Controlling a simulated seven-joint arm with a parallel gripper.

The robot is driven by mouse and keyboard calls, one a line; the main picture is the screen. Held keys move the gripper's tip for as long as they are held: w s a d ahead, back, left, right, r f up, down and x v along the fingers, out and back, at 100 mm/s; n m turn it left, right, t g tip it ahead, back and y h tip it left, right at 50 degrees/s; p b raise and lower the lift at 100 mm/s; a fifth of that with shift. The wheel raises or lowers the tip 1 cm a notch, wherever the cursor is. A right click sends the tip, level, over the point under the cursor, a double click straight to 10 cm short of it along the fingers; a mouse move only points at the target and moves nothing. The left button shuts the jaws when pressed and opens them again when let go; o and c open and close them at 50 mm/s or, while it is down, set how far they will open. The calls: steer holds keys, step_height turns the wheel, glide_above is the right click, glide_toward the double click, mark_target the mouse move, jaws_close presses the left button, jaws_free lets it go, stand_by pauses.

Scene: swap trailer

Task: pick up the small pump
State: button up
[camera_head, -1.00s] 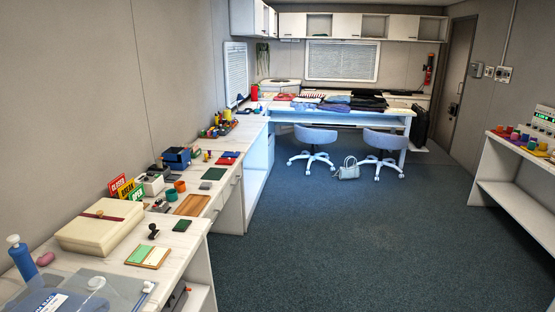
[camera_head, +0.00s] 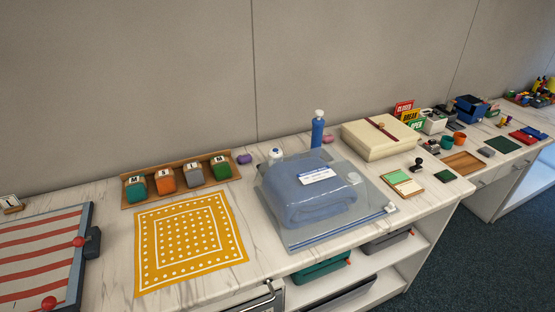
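A blue cylinder with a white knob on top (camera_head: 317,130), which looks like a small hand pump, stands upright on the counter against the wall. It is behind a clear flat bag (camera_head: 345,232) that holds a folded blue cloth (camera_head: 305,200) with a white label. A small white round-topped object (camera_head: 276,155) stands at the bag's back left corner; I cannot tell what it is. My gripper is not in view.
A cream box (camera_head: 380,138) stands right of the blue cylinder, and a purple lump (camera_head: 328,139) lies beside it. A wooden tray (camera_head: 130,198) of coloured blocks and a yellow dotted cloth (camera_head: 190,240) lie to the left. Shelves sit below the counter.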

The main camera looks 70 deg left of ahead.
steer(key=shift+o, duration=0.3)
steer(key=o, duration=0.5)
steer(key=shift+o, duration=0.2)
